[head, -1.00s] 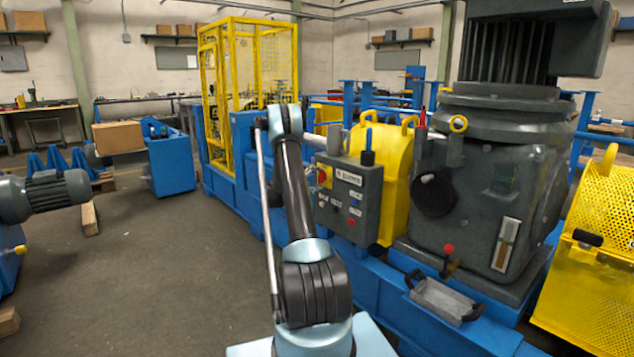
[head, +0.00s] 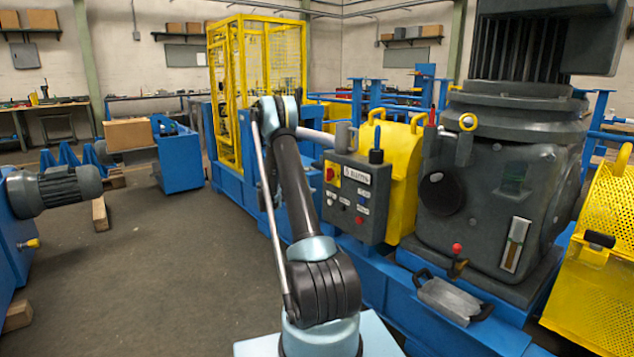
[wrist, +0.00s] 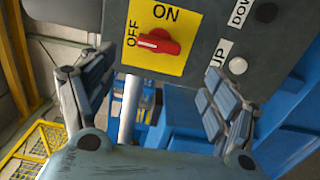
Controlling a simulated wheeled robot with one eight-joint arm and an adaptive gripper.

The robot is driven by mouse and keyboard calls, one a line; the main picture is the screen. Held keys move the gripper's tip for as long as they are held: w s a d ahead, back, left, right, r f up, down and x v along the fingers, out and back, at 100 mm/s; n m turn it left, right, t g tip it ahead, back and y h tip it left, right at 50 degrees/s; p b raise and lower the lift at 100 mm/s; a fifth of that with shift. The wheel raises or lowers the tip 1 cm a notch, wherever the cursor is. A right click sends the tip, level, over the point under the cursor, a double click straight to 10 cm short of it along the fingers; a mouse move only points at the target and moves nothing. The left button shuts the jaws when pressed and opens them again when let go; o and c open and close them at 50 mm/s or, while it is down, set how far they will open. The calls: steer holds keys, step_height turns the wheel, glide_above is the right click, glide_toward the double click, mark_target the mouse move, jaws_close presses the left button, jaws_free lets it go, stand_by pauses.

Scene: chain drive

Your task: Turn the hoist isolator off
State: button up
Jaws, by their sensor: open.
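The isolator is a red rotary knob (wrist: 158,42) on a yellow plate marked ON and OFF. In the wrist view the knob lies nearly level, its white-marked end to the left, by the OFF word. In the head view the isolator (head: 332,173) is at the upper left of the grey control box (head: 345,221). My gripper (wrist: 155,82) is open, with its fingers apart at left and right below the plate in the wrist view. It is not touching the knob. In the head view I cannot make out its fingers.
Push buttons labelled UP (wrist: 238,65) and DOWN (wrist: 266,12) are close to the isolator. A silver cylinder (wrist: 130,108) shows between my fingers. A yellow guard (head: 402,150) and a large grey machine (head: 470,240) stand right of the box. Open floor (head: 170,270) lies left.

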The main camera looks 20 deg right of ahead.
steer(key=shift+v, duration=1.05)
steer(key=s+r+m+g+y, duration=0.15)
steer(key=s+r+y, duration=0.25)
steer(key=s+r, duration=0.7)
steer(key=s+a+r+m+g+y, duration=0.1)
steer(key=s+a+y, duration=0.1)
steer(key=s, duration=0.7)
steer(key=s+a+r+y, duration=0.1)
steer(key=s+a+y, duration=0.1)
steer(key=s, duration=0.7)
steer(key=s+a+f+y, duration=0.3)
steer(key=s+a+f, duration=0.1)
steer(key=s, duration=0.7)
steer(key=s+a+f+m+g+y, duration=0.1)
steer(key=s+a+f+y, duration=0.2)
steer(key=s, duration=0.9)
steer(key=s+a+f+y, duration=0.3)
steer(key=s+a+f, duration=0.2)
steer(key=s+a, duration=0.4)
steer(key=s, duration=0.2)
steer(key=shift+s, duration=0.35)
